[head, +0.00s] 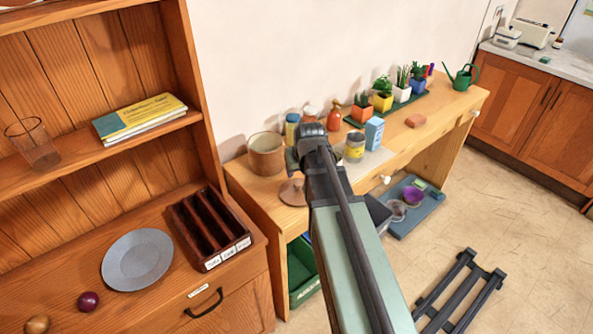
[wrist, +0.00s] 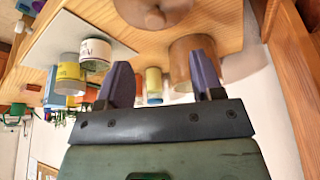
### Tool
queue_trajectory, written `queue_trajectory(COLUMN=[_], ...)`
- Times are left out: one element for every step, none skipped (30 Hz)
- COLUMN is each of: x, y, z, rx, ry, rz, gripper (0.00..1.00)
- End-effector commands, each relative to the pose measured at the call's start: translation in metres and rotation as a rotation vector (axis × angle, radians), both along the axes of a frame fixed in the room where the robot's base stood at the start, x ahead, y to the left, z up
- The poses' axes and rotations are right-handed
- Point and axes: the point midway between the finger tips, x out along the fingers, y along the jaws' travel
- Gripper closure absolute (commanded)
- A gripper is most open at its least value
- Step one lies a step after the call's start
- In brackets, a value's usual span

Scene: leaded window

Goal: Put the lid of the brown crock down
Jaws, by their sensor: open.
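The brown crock (head: 266,155) stands upright and uncovered at the left end of the wooden bench. Its lid (head: 293,191), a round brown disc with a knob, lies on the bench top in front of it, near the front edge and partly behind my arm. In the wrist view, the picture is upside down: the lid (wrist: 153,12) is cut off at the top, and the crock (wrist: 192,62) shows behind the right finger. My gripper (wrist: 162,62) is open, with nothing between its fingers, apart from the lid.
Several jars and bottles stand behind my arm, with a yellow-labelled tin (head: 354,147) and a blue carton (head: 374,132) to the right. Potted plants (head: 383,93) line the back. A wooden hutch with a grey plate (head: 138,260) and a divided box (head: 209,229) stands at left.

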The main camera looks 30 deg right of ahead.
Motion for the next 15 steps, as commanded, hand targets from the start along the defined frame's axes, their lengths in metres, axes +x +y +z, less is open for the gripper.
queue_trajectory(x=[-0.013,-0.024,-0.043,-0.058,-0.074,-0.095,-0.108,-0.119,-0.130,-0.135,-0.137,-0.137,-0.136,-0.135,-0.135], y=[0.024,0.042,0.069,0.090,0.109,0.131,0.143,0.153,0.162,0.166,0.168,0.168,0.168,0.168,0.167], z=[-0.003,-0.005,-0.008,-0.009,-0.011,-0.012,-0.013,-0.013,-0.013,-0.013,-0.013,-0.013,-0.013,-0.013,-0.013], rx=[0.010,0.018,0.027,0.033,0.036,0.038,0.037,0.034,0.031,0.030,0.029,0.029,0.029,0.030,0.030], ry=[0.032,0.063,0.115,0.157,0.202,0.255,0.292,0.323,0.353,0.367,0.375,0.379,0.379,0.378,0.378], rz=[0.025,0.044,0.073,0.093,0.114,0.138,0.154,0.165,0.175,0.178,0.180,0.179,0.178,0.177,0.177], gripper=[0.40,0.40,0.40,0.40,0.40,0.40,0.40,0.40,0.40,0.40,0.40,0.40,0.40,0.40,0.40])
